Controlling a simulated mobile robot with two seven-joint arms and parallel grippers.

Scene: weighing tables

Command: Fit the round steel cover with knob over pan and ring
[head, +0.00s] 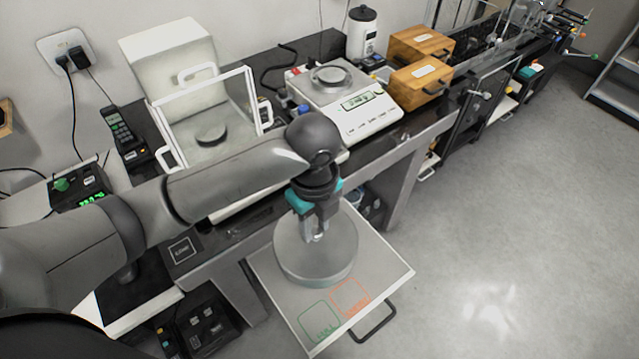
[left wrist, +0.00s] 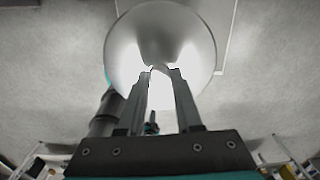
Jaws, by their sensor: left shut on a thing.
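The round steel cover (head: 290,258) is a wide grey drum in the head view, over the pull-out shelf. My left gripper (head: 316,232) points down at its top centre and is shut on its knob. In the left wrist view the cover (left wrist: 124,45) shows as a bright disc beyond the fingertips (left wrist: 160,72). I cannot tell whether the cover touches the shelf. A round pan with a ring around it (head: 331,76) sits on top of the white balance (head: 372,120), behind my arm. My right gripper is not in view.
The pull-out shelf (head: 385,272) has green and orange marked squares. A glass-sided balance (head: 205,110) stands left of the white balance. Wooden boxes (head: 422,82) and a white canister (head: 361,35) stand to its right and behind. The floor at right is clear.

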